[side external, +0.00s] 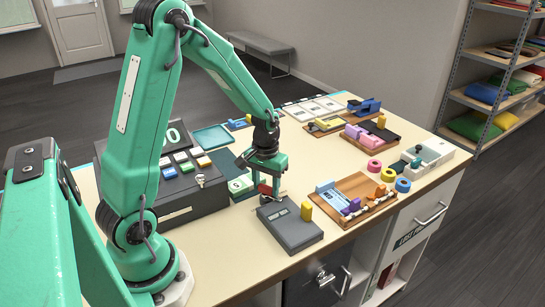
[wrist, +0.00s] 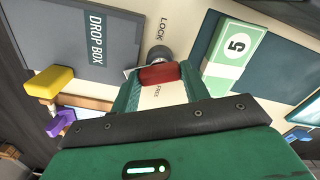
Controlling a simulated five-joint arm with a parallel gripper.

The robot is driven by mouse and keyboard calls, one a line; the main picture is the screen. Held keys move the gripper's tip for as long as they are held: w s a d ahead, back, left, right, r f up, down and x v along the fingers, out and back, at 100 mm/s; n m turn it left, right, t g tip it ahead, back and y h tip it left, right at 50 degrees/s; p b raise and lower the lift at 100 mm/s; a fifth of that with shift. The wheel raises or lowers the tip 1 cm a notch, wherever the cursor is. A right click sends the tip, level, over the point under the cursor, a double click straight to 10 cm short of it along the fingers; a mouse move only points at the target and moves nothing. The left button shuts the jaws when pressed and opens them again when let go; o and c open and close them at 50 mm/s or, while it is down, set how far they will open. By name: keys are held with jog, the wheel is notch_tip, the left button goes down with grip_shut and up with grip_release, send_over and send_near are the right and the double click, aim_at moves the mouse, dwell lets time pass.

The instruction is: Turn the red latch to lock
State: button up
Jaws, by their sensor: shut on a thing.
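The red latch (wrist: 159,75) lies between the two fingers of my gripper (wrist: 160,78) in the wrist view, with a round grey pivot (wrist: 158,54) just beyond it. The word LOCK is printed beyond the pivot, and FREE on the near side, between the fingers. My gripper is shut on the red latch. In the side view my gripper (side external: 265,178) points down at the counter, and a small part of the red latch (side external: 265,188) shows beneath it. The fingers hide much of the latch there, so its exact angle is unclear.
A grey drop box (side external: 290,230) with a yellow block (side external: 307,211) stands just in front of my gripper. A stack of green notes (wrist: 232,55) lies close on the other side. A cash register (side external: 180,180) stands to the left. The counter's front left is clear.

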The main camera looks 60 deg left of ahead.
aim_at(266, 186)
jog(key=m, duration=0.5)
jog(key=shift+m, duration=0.3)
dwell(0.4)
jog(key=o, duration=1)
jog(key=shift+r, duration=3.95)
